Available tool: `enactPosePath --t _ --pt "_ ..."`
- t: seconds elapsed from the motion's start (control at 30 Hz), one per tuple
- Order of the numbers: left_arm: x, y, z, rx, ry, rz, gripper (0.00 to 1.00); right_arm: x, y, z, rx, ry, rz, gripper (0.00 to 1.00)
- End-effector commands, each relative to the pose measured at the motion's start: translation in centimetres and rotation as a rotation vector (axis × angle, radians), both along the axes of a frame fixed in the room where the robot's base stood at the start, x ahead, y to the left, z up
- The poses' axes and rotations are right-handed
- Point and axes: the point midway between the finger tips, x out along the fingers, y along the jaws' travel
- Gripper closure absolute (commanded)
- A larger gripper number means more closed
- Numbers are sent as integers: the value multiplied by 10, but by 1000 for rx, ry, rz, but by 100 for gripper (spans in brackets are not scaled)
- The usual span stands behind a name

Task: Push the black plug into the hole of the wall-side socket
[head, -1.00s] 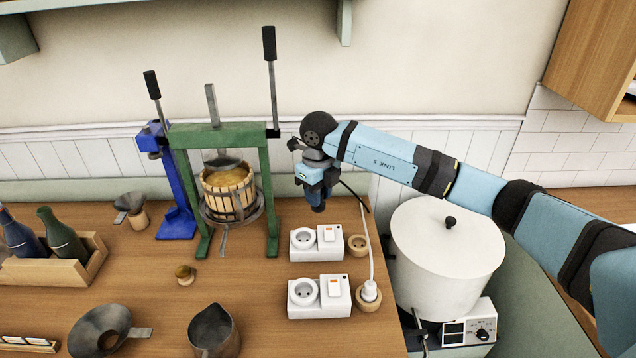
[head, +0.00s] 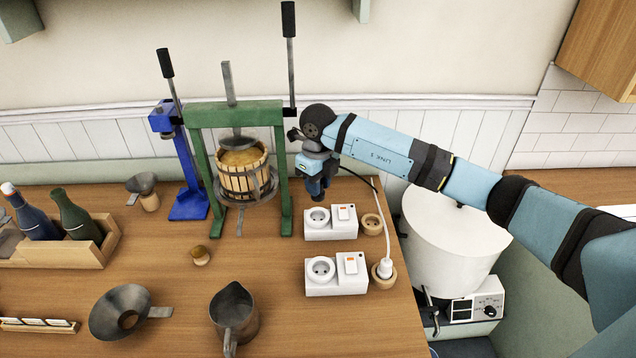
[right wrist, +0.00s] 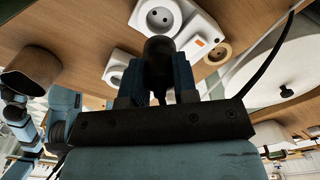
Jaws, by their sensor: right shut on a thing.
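The wall-side socket (head: 345,231) is a white block with a round two-hole outlet and an orange-lit switch, the farther of two alike. It also shows at the top of the right wrist view (right wrist: 184,18). My right gripper (head: 316,194) is just above and behind its outlet in the head view, shut on the black plug (right wrist: 160,48). In the right wrist view the plug sits between the fingers and overlaps the socket block's lower edge. The fingers hide the plug in the head view. The plug appears apart from the hole, though the exact gap is unclear. My left gripper is not visible.
A second white socket (head: 338,286) stands nearer the front. Beside it, a white plug (head: 384,268) stands in a wooden ring; another wooden ring (head: 372,224) is empty. A green press (head: 284,190) stands close left, a white pot (head: 440,240) to the right. A black cable trails right.

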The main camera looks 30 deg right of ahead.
Motion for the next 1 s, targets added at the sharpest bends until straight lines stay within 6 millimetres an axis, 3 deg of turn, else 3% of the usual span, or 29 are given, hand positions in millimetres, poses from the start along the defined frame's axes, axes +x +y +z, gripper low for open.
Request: enactPosePath --t 0.6,1.0 --pt "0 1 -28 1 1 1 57 0 0 -39 -1 0 0 96" --pt "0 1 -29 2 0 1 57 0 0 -42 -1 -1 0 96"
